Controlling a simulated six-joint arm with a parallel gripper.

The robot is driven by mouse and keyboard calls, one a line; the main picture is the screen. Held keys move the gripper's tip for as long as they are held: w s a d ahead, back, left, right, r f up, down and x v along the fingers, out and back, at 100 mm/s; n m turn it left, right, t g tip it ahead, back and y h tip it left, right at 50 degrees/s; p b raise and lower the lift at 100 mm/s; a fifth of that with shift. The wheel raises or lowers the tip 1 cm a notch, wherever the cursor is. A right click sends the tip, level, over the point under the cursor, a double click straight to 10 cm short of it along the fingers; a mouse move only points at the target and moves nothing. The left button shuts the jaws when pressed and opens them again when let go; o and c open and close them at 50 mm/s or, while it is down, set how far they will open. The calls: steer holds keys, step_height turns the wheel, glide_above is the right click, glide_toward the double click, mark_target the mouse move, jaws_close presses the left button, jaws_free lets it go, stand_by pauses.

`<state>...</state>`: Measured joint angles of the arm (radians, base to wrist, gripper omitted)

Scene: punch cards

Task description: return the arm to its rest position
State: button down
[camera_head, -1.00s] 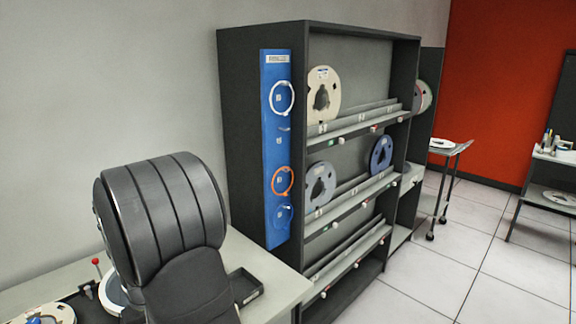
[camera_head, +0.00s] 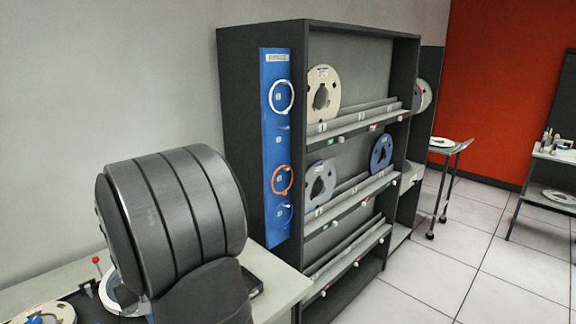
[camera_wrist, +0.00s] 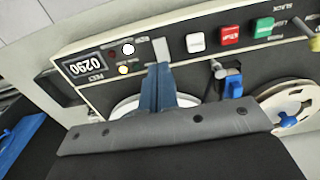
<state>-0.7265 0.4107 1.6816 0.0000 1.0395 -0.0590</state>
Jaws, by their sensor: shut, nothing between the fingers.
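My gripper (camera_wrist: 161,72) shows in the wrist view as two blue-grey fingers pressed together, with nothing between them. It points over a machine's control panel (camera_wrist: 177,55), in front of a white round part (camera_wrist: 127,106) that the fingers and wrist partly cover. I cannot tell whether the fingertips touch anything. In the head view my dark ribbed arm fills the lower left, above a pale desk (camera_head: 278,272). The gripper is hidden behind the arm there.
The panel has a counter (camera_wrist: 85,63) and white, red (camera_wrist: 230,34) and green buttons. A reel (camera_wrist: 290,103) is at right in the wrist view. A dark shelf rack (camera_head: 240,110) with tape reels stands right of my arm.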

step_height(320, 180, down, 6)
steer(key=shift+f, duration=0.15)
steer(key=w+a+r+g+h, duration=0.1)
steer(key=r, duration=0.6)
steer(key=w+a+r, duration=0.2)
steer(key=r, duration=0.6)
steer(key=shift+w+a+r+g+h, duration=0.15)
steer(key=shift+w+a+g+h, duration=0.15)
steer(key=shift+g+h, duration=0.1)
steer(key=shift+d, duration=0.1)
